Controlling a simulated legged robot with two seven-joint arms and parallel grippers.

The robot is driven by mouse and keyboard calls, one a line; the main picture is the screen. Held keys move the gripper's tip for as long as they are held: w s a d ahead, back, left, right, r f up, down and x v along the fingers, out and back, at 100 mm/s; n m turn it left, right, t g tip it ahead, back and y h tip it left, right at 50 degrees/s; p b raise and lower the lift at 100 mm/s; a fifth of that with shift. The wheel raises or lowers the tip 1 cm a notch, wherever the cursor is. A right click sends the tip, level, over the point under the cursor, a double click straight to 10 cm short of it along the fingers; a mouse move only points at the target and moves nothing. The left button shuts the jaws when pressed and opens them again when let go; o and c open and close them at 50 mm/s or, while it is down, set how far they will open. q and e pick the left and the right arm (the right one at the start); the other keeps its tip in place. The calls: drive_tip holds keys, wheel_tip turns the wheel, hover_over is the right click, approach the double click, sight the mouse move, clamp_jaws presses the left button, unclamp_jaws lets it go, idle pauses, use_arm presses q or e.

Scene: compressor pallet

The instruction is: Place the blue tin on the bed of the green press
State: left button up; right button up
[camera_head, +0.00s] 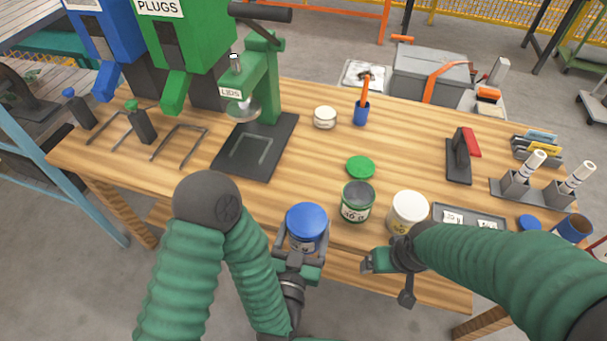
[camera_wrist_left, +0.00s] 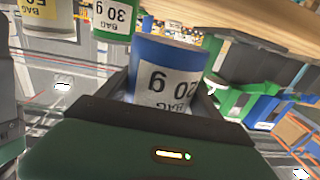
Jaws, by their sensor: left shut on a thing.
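The blue tin (camera_head: 307,218) has a blue top and a white label. My left gripper (camera_head: 303,245) is shut on it at the table's front edge. In the left wrist view the tin (camera_wrist_left: 168,60) sits between the jaws, its label reading 20 g. The green press (camera_head: 266,80) stands at the back left of the table, its head marked LIDS. Its dark bed (camera_head: 226,158) carries a U-shaped grey guide and no tin. The held tin is apart from the press, nearer me and to the right. My right gripper (camera_head: 387,268) is near the front edge; its jaw opening is unclear.
A green tin (camera_head: 357,203) and a white tin (camera_head: 409,212) stand right of the held tin. A green lid (camera_head: 360,167) lies behind them. Blue and green dispensers (camera_head: 205,40) stand left of the press. Table between is clear.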

use_arm(q)
drive_tip(key=w+a+n+y+p, duration=0.1)
drive_tip(key=w+a+y+p, duration=0.1)
drive_tip(key=a, duration=0.8)
drive_tip(key=w+a+r+n+y+p, duration=0.1)
drive_tip(key=w+a+n+y+p, duration=0.1)
drive_tip(key=a, duration=0.9)
drive_tip(key=w+p, duration=0.1)
drive_tip(key=w, duration=0.1)
drive_tip(key=shift+w+a+r+t+y, duration=0.2)
drive_tip(key=shift+w+r+t+y, duration=0.05)
drive_tip(key=shift+w+t+y, duration=0.1)
drive_tip(key=shift+d, duration=0.15)
drive_tip(key=s+d+m+h+b, duration=0.1)
drive_tip(key=s+d, duration=0.1)
drive_tip(key=d, duration=0.5)
drive_tip(key=s+d+f+m+h+b, duration=0.1)
drive_tip(key=s+d+h+b, duration=0.1)
drive_tip(key=d, duration=0.4)
drive_tip(key=s+d+h+b, duration=0.1)
drive_tip(key=s+d+b, duration=0.1)
drive_tip(key=d, duration=0.5)
drive_tip(key=shift+s+d+f+m+h, duration=0.15)
drive_tip(key=shift+d+f+m+h, duration=0.15)
drive_tip(key=shift+m, duration=0.1)
drive_tip(key=shift+s+d, duration=0.25)
drive_tip(key=shift+d, duration=0.05)
